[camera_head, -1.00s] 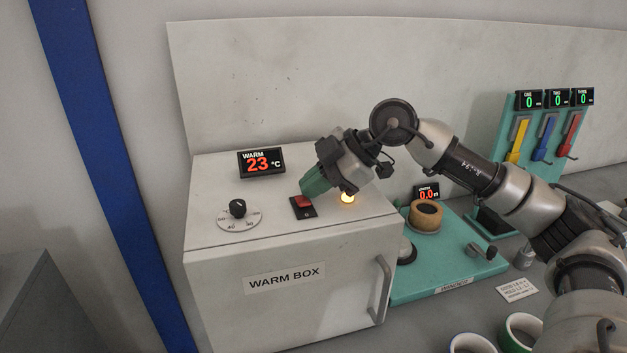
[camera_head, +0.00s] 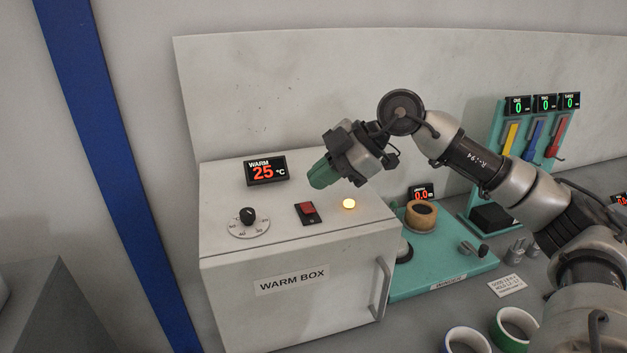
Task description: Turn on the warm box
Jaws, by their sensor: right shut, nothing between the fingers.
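The warm box (camera_head: 340,310) is a white cabinet with a handle on its front door. On its top are a red rocker switch (camera_head: 308,209), a lit yellow lamp (camera_head: 349,204), a black dial knob (camera_head: 248,215) and a display (camera_head: 266,170) reading "WARM 25 °C". My right gripper (camera_head: 318,178) has green fingers, is shut and empty, and hangs above the box top behind the switch, apart from it. My left gripper does not show.
To the right stands a teal winder (camera_head: 450,270) with a tan roll (camera_head: 421,217) and a small display. Behind it is a teal rack (camera_head: 512,160) with yellow, blue and red levers. Tape rolls (camera_head: 516,328) lie at the bottom right. A back panel (camera_head: 330,90) rises behind the box.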

